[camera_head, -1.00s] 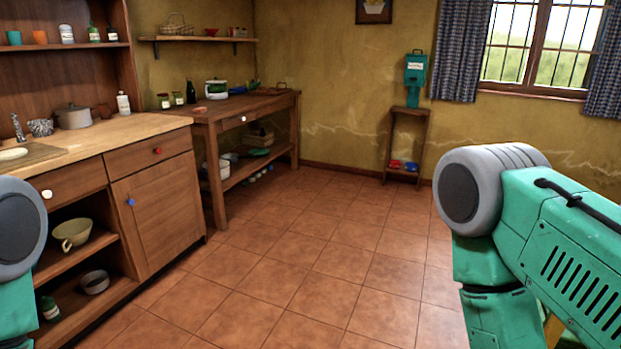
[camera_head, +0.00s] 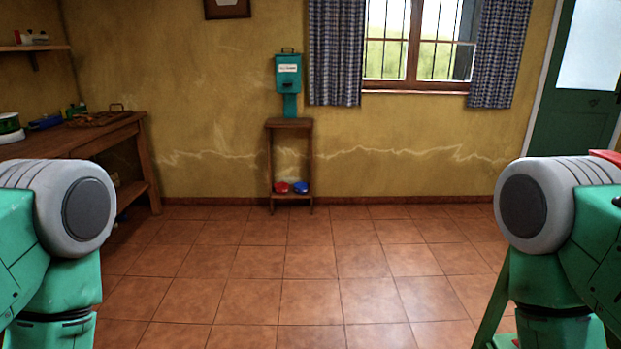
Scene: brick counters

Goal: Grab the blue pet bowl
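The blue pet bowl (camera_head: 300,187) sits on the low shelf of a narrow wooden stand (camera_head: 290,124) against the far wall. A red bowl (camera_head: 281,187) sits just left of it on the same shelf. Both are small and far off across the floor. My two arms show at the left and right edges of the view. Neither gripper is in the frame, and nothing of mine is near the bowl.
A teal dispenser (camera_head: 289,75) stands on top of the stand. A wooden table (camera_head: 80,139) is at the left wall. A green door (camera_head: 575,117) is at the right. The tiled floor (camera_head: 290,280) between me and the stand is clear.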

